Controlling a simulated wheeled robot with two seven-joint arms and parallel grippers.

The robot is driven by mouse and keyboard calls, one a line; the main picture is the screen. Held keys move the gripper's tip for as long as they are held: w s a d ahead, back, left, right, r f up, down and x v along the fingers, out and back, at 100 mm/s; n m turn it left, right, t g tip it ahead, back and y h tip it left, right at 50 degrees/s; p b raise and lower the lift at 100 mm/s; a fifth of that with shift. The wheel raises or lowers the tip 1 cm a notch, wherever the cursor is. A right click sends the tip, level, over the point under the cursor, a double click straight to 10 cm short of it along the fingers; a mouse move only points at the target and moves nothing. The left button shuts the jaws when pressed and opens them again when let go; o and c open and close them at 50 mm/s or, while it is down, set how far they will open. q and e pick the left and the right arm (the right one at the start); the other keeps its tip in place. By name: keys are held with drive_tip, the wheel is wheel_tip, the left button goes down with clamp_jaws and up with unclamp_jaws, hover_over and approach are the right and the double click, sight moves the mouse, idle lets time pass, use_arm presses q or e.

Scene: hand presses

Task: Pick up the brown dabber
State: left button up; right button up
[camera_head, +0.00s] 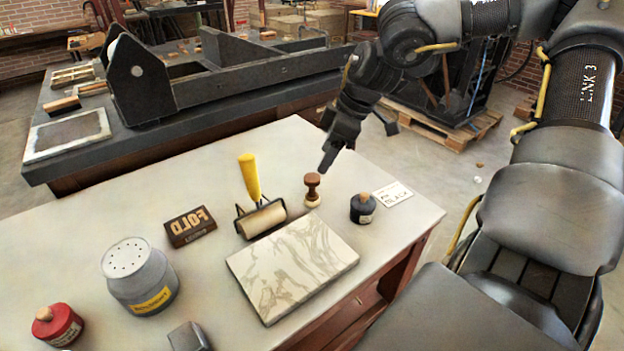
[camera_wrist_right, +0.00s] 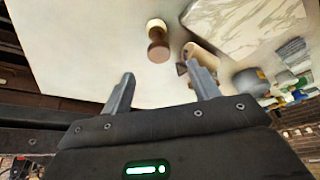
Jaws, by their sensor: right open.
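The brown dabber (camera_head: 312,188) stands upright on the pale table, a turned wooden handle with a pale round base. In the right wrist view the dabber (camera_wrist_right: 157,45) shows beyond the two fingers, roughly in line with the gap between them. My right gripper (camera_head: 356,150) is open and empty. It is above and behind the dabber, close to it and apart from it. The right wrist view shows its fingers (camera_wrist_right: 160,66) spread with nothing between them. My left gripper is in neither view.
A marble slab (camera_head: 291,265) lies in front. A FOLD block (camera_head: 189,226), grey tin (camera_head: 140,275) and red pot (camera_head: 57,326) are further left.

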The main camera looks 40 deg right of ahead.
sight(312, 177)
drive_tip(key=shift+x, duration=5.2)
drive_tip(key=shift+w, duration=0.1)
drive_tip(key=c, duration=1.1)
drive_tip(key=shift+r, duration=0.15)
